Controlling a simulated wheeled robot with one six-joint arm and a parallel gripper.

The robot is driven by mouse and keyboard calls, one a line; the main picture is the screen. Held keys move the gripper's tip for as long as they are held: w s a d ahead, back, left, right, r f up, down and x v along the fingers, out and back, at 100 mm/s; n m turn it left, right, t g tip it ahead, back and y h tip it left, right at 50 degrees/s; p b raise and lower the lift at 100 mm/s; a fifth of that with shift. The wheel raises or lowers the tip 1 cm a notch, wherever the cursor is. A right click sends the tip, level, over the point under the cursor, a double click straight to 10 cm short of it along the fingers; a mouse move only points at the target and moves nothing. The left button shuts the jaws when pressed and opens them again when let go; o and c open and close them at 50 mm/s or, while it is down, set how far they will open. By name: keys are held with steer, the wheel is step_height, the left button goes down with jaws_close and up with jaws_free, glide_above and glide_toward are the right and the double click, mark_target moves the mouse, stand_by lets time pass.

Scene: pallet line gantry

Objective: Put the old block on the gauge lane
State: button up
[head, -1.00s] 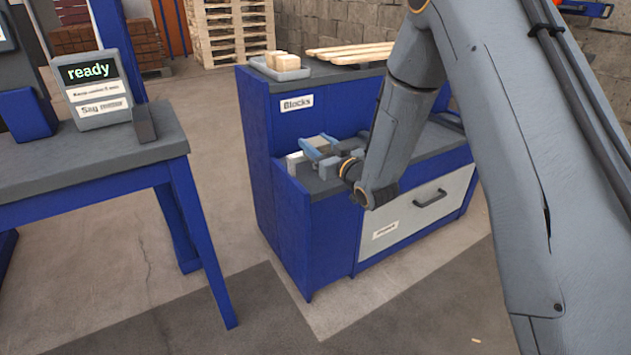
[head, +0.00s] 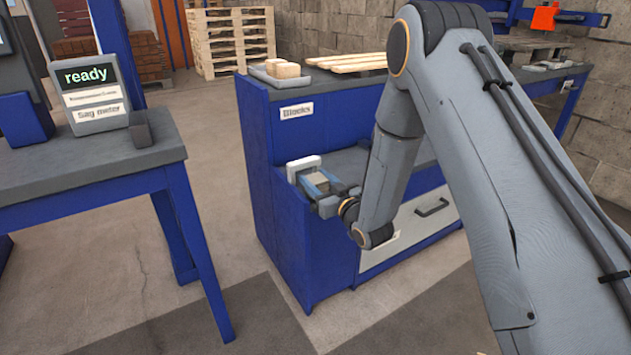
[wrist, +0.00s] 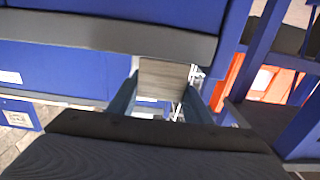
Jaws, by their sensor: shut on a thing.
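A weathered grey-brown wooden block (wrist: 163,78) is between the two fingers of my gripper (wrist: 160,98) in the wrist view. In the head view my gripper (head: 318,184) is shut on the same block (head: 316,181), over the left end of the blue cabinet's lower shelf. I cannot tell whether the block touches anything below it. A white, rounded piece (head: 303,164) stands just behind the gripper. I cannot make out a lane marked as the gauge lane in either view.
The blue cabinet (head: 285,220) is labelled "Blocks". On its top are a grey tray (head: 280,80) with pale blocks and some wooden strips (head: 350,62). At left, a table (head: 100,160) carries a sag meter (head: 88,95) reading "ready". Open floor lies between them.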

steer(key=shift+f, duration=0.15)
steer(key=o, duration=1.2)
